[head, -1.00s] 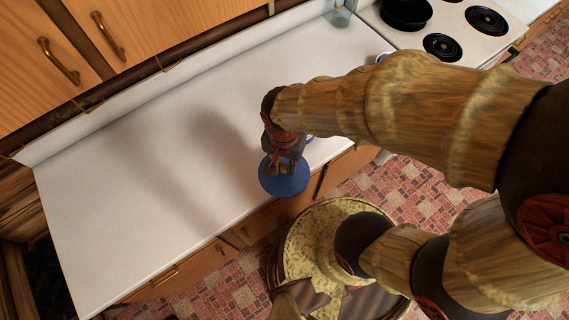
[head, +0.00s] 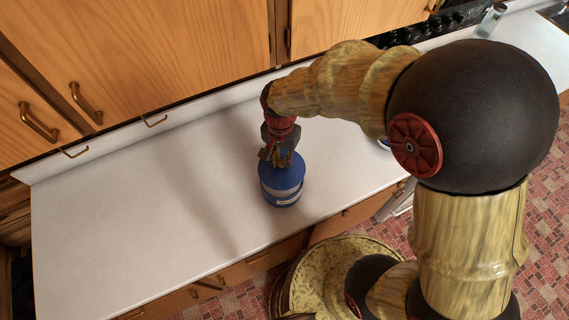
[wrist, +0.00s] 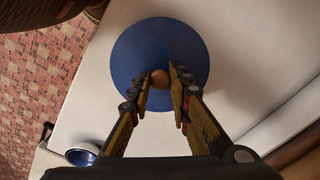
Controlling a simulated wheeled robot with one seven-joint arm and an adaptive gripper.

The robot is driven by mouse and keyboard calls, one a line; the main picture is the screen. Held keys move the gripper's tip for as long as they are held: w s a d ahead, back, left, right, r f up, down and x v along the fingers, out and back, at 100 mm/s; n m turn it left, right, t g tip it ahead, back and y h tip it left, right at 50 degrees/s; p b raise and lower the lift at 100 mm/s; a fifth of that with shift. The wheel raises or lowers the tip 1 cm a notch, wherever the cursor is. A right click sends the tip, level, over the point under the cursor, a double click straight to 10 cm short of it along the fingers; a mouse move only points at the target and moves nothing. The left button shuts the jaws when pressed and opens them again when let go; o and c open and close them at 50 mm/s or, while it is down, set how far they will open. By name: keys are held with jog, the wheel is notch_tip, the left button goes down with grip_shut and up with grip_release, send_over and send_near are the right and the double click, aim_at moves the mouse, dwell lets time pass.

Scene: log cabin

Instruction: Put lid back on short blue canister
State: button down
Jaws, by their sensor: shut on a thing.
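The blue lid (head: 290,168) has a small round brown knob, which shows in the wrist view (wrist: 160,78). My gripper (head: 276,157) is shut on the knob from above, with its fingers on either side of it in the wrist view (wrist: 161,85). The short blue canister (head: 283,192), with a pale label, stands upright on the counter directly under the lid. The lid looks level and at the canister's top, but I cannot tell if a small gap remains. In the wrist view the lid hides the canister.
The white counter (head: 130,200) is clear to the left. A blue-rimmed round vessel (wrist: 82,154) stands to the lower left in the wrist view, and its edge shows in the head view (head: 384,144). Wooden cupboards (head: 150,50) hang behind. A glass jar (head: 490,20) stands far right.

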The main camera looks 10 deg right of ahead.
aim_at(281, 169)
jog(key=shift+f+b, duration=2)
jog(key=shift+f, duration=1.05)
jog(key=shift+f, duration=0.15)
dwell(0.3)
jog(key=c, duration=1.7)
grip_release()
jog(key=o, duration=0.5)
jog(key=shift+c, duration=0.2)
jog(key=shift+o, duration=0.8)
